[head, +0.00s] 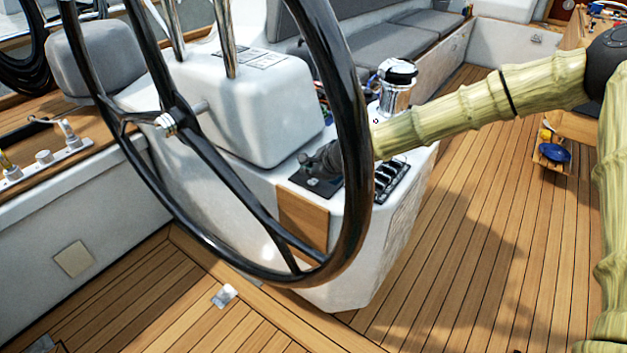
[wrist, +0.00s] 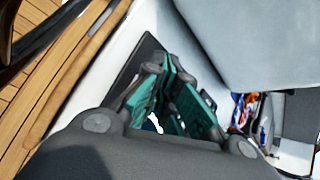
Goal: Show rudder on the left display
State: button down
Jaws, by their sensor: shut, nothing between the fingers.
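My gripper (head: 318,162) is at the top of the white steering pedestal (head: 345,270), seen past the rim of the black wheel. It is dark grey and is low over a dark flat panel (head: 312,186). In the wrist view my gripper (wrist: 165,112) shows teal finger pads; it is shut and holds nothing. Part of the dark panel (wrist: 128,70) shows beside the fingers there. I cannot tell whether the fingertips touch it. No lit display screen or rudder reading is visible in either view, and I cannot tell which surface is the left display.
The large black steering wheel (head: 354,120) stands in front of the pedestal. A row of dark switches (head: 391,181) lies right of the panel, with a chrome winch (head: 396,88) behind. The teak deck (head: 470,220) to the right is mostly clear.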

aim_at(311, 182)
jog(key=shift+r, duration=0.15)
jog(key=shift+r+p, duration=2.1)
jog(key=shift+r, duration=0.35)
jog(key=shift+w+f, duration=0.1)
